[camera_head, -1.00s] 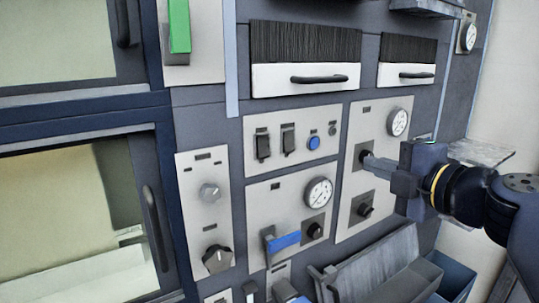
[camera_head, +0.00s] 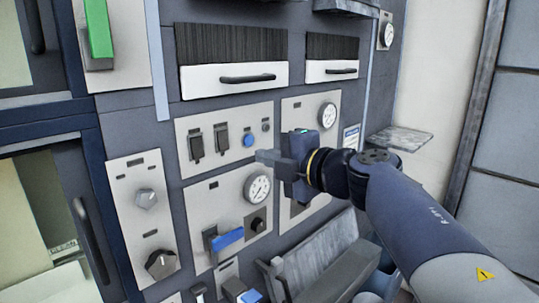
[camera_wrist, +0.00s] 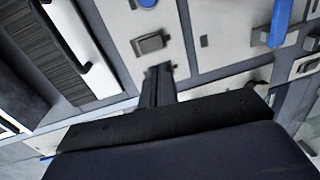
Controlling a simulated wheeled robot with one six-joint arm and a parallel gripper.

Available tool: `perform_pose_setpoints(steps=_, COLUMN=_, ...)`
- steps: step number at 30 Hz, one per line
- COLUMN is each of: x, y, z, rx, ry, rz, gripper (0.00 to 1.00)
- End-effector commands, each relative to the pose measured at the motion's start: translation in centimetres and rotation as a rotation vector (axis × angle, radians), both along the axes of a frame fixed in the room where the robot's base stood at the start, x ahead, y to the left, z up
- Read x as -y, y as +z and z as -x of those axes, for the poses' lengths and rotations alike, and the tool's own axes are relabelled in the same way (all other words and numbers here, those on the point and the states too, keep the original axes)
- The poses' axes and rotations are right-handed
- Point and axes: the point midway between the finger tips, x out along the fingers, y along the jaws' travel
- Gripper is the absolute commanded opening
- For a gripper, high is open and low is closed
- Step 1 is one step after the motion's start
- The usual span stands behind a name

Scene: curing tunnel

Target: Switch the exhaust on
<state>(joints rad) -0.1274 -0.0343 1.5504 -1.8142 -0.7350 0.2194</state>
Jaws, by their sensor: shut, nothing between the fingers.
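A pale upper panel (camera_head: 235,165) carries two black rocker switches, a left one (camera_head: 195,146) and a right one (camera_head: 221,138), with a round blue button (camera_head: 248,140) and a small knob (camera_head: 265,125) to their right. The labels are too small to read, so I cannot tell which control is the exhaust. My gripper (camera_head: 262,156) is shut and empty. In the wrist view the closed fingers (camera_wrist: 158,72) point at pale panels, close to a grey rectangular control (camera_wrist: 150,43).
Below are a gauge (camera_head: 257,187), a black knob (camera_head: 258,225) and a blue lever (camera_head: 227,238). Another gauge (camera_head: 328,116) is behind my gripper. Drawers with black handles (camera_head: 248,78) sit above. A grey sloping trough (camera_head: 325,255) juts out below my arm.

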Motion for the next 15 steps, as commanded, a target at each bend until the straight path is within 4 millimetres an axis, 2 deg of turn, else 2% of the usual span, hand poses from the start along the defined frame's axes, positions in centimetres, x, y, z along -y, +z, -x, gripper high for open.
perform_pose_setpoints(steps=1, x=-1.0, y=0.0, z=-0.7, rx=-0.003, ry=0.006, rz=0.000, gripper=0.00)
perform_pose_setpoints(steps=6, x=-3.7, y=-0.6, z=-3.1, rx=-0.003, ry=0.004, rz=0.001, gripper=0.00)
perform_pose_setpoints(steps=15, x=-7.1, y=-1.1, z=-6.2, rx=0.000, ry=0.001, rz=0.001, gripper=0.00)
